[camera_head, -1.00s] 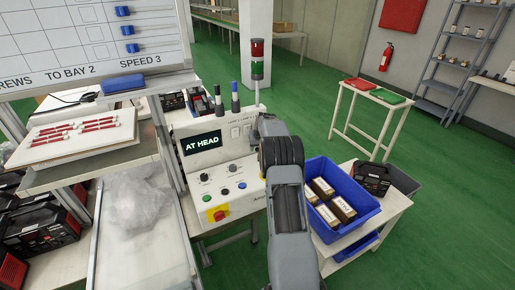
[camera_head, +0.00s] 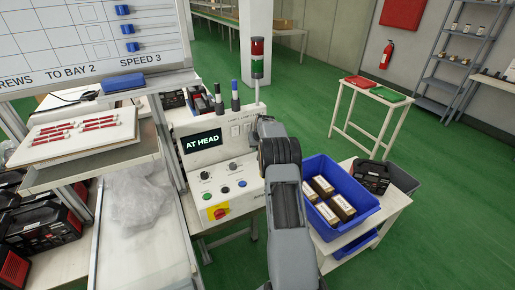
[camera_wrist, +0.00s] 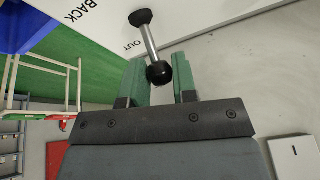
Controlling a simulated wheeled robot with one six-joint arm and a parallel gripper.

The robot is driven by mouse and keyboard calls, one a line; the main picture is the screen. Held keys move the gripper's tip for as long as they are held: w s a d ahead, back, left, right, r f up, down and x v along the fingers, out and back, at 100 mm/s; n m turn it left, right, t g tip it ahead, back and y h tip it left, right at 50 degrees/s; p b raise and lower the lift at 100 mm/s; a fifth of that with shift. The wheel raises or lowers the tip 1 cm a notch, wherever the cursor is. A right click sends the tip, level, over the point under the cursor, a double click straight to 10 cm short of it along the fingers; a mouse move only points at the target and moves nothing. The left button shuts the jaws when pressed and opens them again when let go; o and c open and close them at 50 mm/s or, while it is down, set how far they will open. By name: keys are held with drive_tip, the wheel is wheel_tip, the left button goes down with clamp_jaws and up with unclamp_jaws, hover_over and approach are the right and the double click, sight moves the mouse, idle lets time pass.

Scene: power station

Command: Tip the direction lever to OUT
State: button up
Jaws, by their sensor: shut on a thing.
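The direction lever (camera_wrist: 148,42) shows in the wrist view as a metal rod with a black base and a black ball knob (camera_wrist: 158,73). It stands on a pale panel (camera_wrist: 190,15), with the word OUT beside the rod and BACK further left. My gripper (camera_wrist: 160,84) has its two green fingers on either side of the knob and is shut on it. In the head view my arm hides the lever and the gripper. The control box (camera_head: 220,172) there has a display that reads AT HEAD.
A blue crate (camera_head: 371,217) with several boxes stands just right of my arm. Green floor (camera_head: 315,110) is open beyond.

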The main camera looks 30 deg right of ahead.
drive_tip(key=shift+a, duration=0.1)
drive_tip(key=shift+c, duration=1)
